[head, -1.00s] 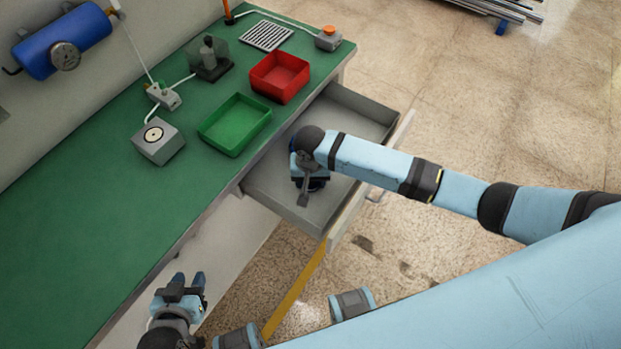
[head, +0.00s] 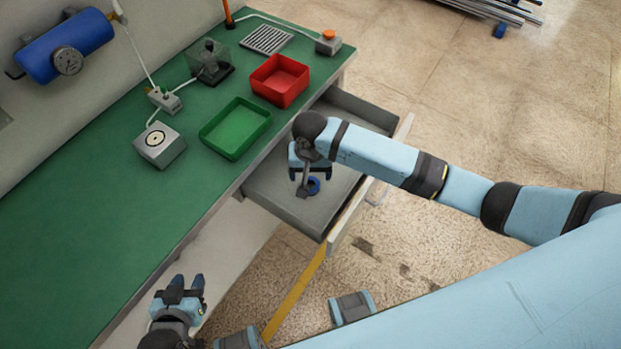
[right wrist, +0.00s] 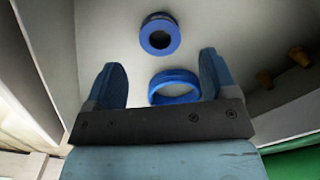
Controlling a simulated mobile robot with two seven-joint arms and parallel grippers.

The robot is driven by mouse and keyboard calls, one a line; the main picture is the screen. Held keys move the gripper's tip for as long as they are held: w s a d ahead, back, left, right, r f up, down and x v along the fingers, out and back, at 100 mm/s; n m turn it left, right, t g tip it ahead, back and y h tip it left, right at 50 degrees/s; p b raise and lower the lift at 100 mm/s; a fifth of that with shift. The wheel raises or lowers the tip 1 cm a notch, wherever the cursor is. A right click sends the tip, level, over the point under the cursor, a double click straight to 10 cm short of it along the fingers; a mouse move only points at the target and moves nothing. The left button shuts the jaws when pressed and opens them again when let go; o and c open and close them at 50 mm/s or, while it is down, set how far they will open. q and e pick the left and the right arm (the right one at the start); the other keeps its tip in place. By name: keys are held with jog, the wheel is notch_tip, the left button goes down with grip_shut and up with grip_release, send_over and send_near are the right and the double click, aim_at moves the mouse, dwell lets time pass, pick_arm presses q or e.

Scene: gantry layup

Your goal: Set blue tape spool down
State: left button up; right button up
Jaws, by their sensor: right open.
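Two blue rings show in the right wrist view, over the grey floor of the open drawer (head: 275,190). The upper blue ring (right wrist: 160,20) lies flat, beyond the fingertips. The lower blue ring (right wrist: 175,76) is between the open fingers of my right gripper (right wrist: 160,72), with a gap on either side. I cannot tell which is the blue tape spool. In the head view one blue ring (head: 314,186) shows just by my right gripper (head: 310,175), which is over the drawer. My left gripper (head: 188,281) is open and empty, off the bench's front edge.
A green tray (head: 235,150) and a red tray (head: 280,103) stand on the green bench (head: 75,220) behind the drawer. A grey box (head: 160,155) stands left of them.

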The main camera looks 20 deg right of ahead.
notch_tip(320, 180, up, 6)
jog(key=shift+r, duration=0.15)
dwell(0.6)
